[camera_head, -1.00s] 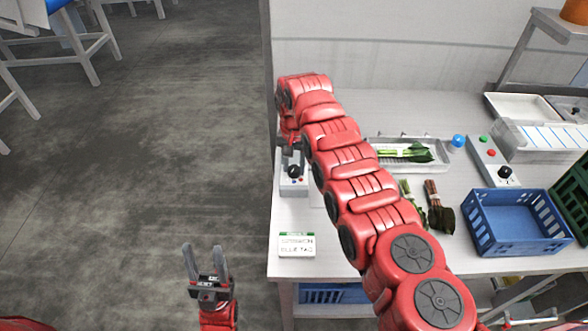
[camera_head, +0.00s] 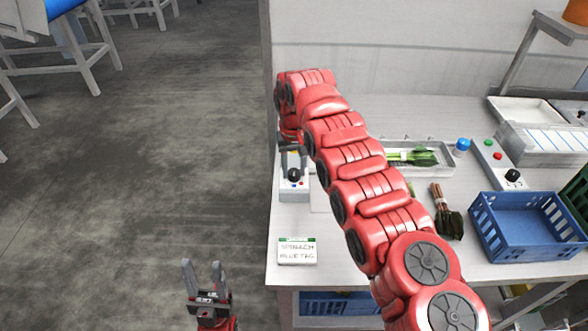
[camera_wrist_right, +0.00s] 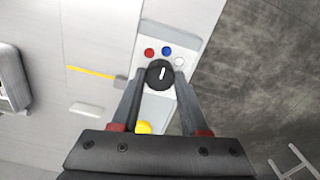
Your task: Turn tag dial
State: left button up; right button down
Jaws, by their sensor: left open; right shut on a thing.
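The tag dial (camera_wrist_right: 159,74) is a round black knob with a white pointer line, on a pale control box. In the right wrist view, red, blue and white dots lie along one side of it. My right gripper (camera_wrist_right: 156,80) is shut on the dial, one finger on each side. In the head view the dial (camera_head: 293,175) shows on the box (camera_head: 292,191) near the table's left edge, below my right gripper (camera_head: 292,150). A card (camera_head: 297,251) reading "SPINACH BLUE TAG" stands at the front left. My left gripper (camera_head: 206,279) is open and empty over the floor.
My right arm stretches across the table and hides part of it. A tray with greens (camera_head: 444,163), a loose dark-leaved bunch (camera_head: 447,217), a blue crate (camera_head: 528,231) and a second control box (camera_head: 492,157) stand to the right.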

aim_at(293, 171)
jog(key=shift+c, duration=2.1)
grip_release()
jog(key=shift+r, duration=0.55)
notch_tip(293, 171, up, 6)
jog(key=shift+a+f+p, duration=0.15)
jog(key=shift+p, duration=0.95)
notch_tip(293, 171, up, 11)
jog(key=p, duration=1)
jog(key=shift+d+f+p, duration=0.15)
jog(key=shift+d+p, duration=0.05)
jog(key=shift+p, duration=0.1)
jog(key=shift+f, duration=0.1)
